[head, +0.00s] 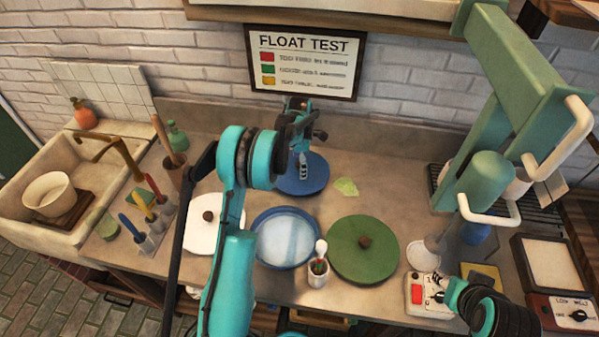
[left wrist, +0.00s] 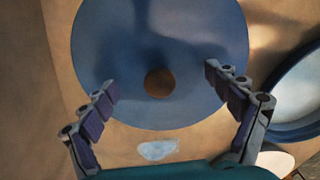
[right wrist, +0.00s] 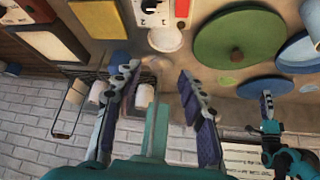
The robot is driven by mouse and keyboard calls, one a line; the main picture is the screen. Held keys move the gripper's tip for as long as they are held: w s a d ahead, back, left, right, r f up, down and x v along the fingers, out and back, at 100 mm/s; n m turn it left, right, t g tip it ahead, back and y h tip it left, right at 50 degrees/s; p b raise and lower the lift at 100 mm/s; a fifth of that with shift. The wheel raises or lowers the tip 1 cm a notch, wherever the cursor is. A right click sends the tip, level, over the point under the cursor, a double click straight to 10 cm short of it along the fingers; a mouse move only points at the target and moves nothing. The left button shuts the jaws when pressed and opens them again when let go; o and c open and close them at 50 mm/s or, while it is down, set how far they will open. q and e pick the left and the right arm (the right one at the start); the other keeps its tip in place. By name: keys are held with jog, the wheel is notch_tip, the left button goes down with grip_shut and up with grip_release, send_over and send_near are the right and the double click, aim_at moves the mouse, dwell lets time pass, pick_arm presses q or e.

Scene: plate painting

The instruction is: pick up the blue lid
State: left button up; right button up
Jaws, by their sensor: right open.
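The blue lid (head: 318,178) is a round flat disc lying on the counter near the back wall. Its brown knob (left wrist: 160,83) shows in the left wrist view. My left gripper (head: 303,168) is over the lid. In the left wrist view my left gripper (left wrist: 161,80) is open, with a finger on each side of the knob and apart from it. The lid also shows in the right wrist view (right wrist: 265,87). My right gripper (right wrist: 155,74) is open and empty, away from the lid.
A blue-rimmed dish (head: 285,238), a green lid (head: 350,268) and a white lid (head: 197,238) lie nearer the front. A light green scrap (head: 346,187) lies right of the blue lid. A green press (head: 490,180) stands at the right, a sink (head: 100,180) at the left.

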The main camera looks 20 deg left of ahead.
pick_arm(q)
grip_shut()
